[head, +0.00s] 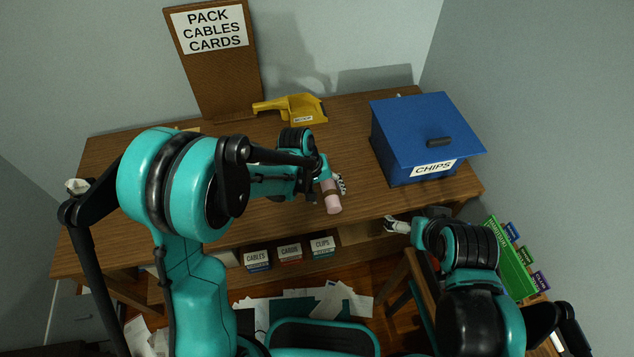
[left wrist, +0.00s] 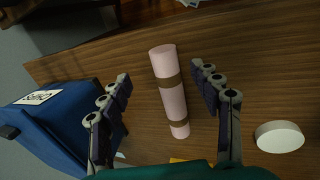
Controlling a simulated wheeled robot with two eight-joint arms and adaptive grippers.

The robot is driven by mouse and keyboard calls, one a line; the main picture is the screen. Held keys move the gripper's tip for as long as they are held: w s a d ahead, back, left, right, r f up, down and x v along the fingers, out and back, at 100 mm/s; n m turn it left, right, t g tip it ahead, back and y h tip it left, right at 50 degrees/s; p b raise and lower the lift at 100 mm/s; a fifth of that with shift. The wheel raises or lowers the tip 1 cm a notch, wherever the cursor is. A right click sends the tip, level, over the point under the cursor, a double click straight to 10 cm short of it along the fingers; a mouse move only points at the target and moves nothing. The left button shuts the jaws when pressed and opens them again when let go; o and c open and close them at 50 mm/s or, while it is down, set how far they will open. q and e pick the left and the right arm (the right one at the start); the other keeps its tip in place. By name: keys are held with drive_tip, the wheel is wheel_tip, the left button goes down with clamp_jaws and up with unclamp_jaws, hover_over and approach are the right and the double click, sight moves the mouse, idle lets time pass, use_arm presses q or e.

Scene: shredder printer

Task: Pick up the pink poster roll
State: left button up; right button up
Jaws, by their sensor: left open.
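The pink poster roll (head: 333,203) lies on the wooden desk near its front edge, partly covered by my left gripper in the head view. In the left wrist view the whole pink roll (left wrist: 166,64) shows, with two brown bands around it. My left gripper (head: 334,186) is over the roll. In the left wrist view its fingers (left wrist: 160,75) are open, one on each side of the roll, with a gap on both sides. My right gripper (head: 396,226) is by the desk's front edge, right of the roll; its jaws are too small to judge.
A blue box labelled CHIPS (head: 416,138) stands on the desk at right. A white round object (left wrist: 279,137) lies near the roll. Small labelled boxes (head: 290,252) sit below the desktop.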

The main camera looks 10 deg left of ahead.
sight(333, 204)
use_arm(q)
drive_tip(key=b+x, duration=0.1)
drive_tip(key=x, duration=0.2)
drive_tip(key=b+x, duration=0.1)
drive_tip(key=x, duration=0.2)
drive_tip(key=b+x, duration=0.2)
drive_tip(key=x, duration=0.1)
drive_tip(key=shift+w+a+f, duration=0.1)
drive_tip(key=shift+a+f, duration=0.1)
drive_tip(key=shift+a, duration=0.05)
drive_tip(key=shift+r, duration=0.1)
drive_tip(key=shift+c, duration=0.6)
drive_tip(key=c, duration=1.2)
drive_tip(key=shift+r+p, duration=0.4)
drive_tip(key=shift+r, duration=0.15)
drive_tip(key=r, duration=0.1)
drive_tip(key=r+p, duration=0.2)
drive_tip(key=r, duration=0.1)
drive_tip(key=shift+s+d, duration=0.35)
drive_tip(key=shift+d, duration=0.05)
drive_tip(key=s+d+r+p, duration=0.1)
drive_tip(key=s+d+r, duration=0.1)
drive_tip(key=d, duration=0.1)
drive_tip(key=s+d+r+p, duration=0.1)
drive_tip(key=s+d+r, duration=0.1)
drive_tip(key=s+d+r+p, duration=0.1)
drive_tip(key=s+d+r, duration=0.1)
drive_tip(key=d, duration=0.1)
drive_tip(key=shift+d, duration=0.4)
